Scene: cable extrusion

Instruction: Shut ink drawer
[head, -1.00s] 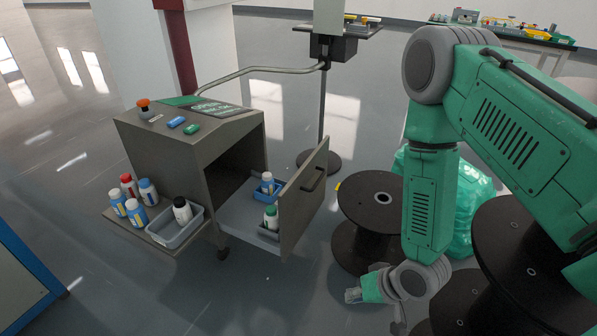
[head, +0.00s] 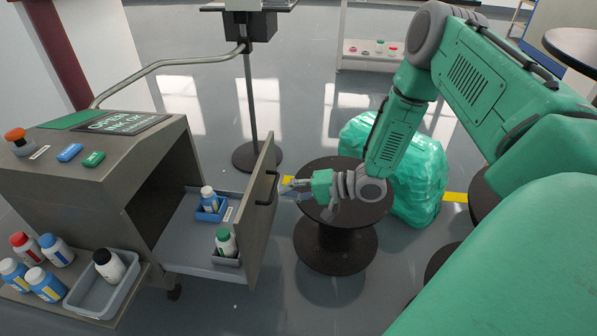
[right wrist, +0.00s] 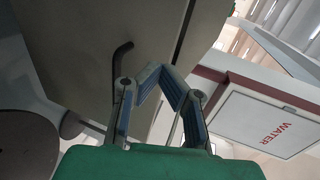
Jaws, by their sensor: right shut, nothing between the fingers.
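The ink drawer (head: 188,238) is pulled out from the grey cabinet (head: 150,165). Its upright front panel (head: 259,210) has a dark handle (head: 268,190) on the outer face. In the drawer stand a blue-capped bottle (head: 208,198) in a blue holder and a green-capped bottle (head: 225,243). My right gripper (head: 286,187) is just right of the panel, near the handle, shut and empty. In the right wrist view its fingers (right wrist: 160,72) are in front of the panel (right wrist: 75,40), with the handle (right wrist: 121,58) just left of them. Contact cannot be told. My left gripper is not in view.
A dark cable spool (head: 335,235) stands below my right gripper, with a green wrapped bundle (head: 415,175) behind it. A side shelf with several bottles and a grey tray (head: 105,293) is at the cabinet's left. A post (head: 250,110) on a round base stands behind the drawer.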

